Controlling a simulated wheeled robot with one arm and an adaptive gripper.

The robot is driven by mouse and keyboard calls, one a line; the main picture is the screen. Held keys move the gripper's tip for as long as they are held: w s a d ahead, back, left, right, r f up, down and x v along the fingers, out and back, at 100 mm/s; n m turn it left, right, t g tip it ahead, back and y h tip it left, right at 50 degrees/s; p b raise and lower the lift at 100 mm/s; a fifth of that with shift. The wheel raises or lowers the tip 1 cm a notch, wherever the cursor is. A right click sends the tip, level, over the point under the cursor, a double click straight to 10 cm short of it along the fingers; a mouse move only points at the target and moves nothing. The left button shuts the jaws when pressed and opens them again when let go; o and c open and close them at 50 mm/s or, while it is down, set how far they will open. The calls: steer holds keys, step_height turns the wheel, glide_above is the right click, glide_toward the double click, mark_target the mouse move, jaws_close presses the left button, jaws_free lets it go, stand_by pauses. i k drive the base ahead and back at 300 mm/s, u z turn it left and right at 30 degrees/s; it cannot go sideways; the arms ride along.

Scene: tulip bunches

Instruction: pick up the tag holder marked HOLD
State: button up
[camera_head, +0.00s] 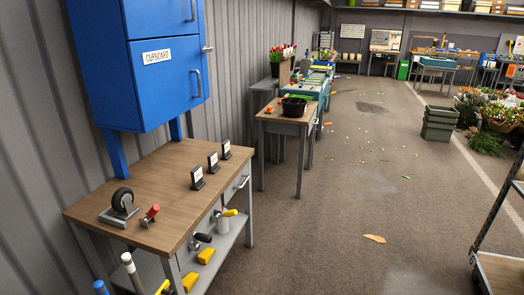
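Three small black tag holders with white cards stand upright in a slanting row on the wooden top of the near workbench (150,185). They are the near tag holder (197,179), the middle tag holder (213,163) and the far tag holder (226,150). The marks on their cards are too small to read, so I cannot tell which one says HOLD. The holders stand apart from each other, with bare wood around them. My gripper is not in view.
A caster wheel (122,201) and a red-headed object (151,213) lie at the bench's left end. A blue cupboard (160,85) hangs above the back. Tools lie on the lower shelf (235,232). Open floor (340,220) lies to the right; a rack (492,225) stands far right.

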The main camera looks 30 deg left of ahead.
mark_target(212, 158)
steer(key=u, duration=0.35)
steer(key=i, duration=1.55)
steer(key=u, duration=1.9)
steer(key=i, duration=1.05)
steer(key=u, duration=0.8)
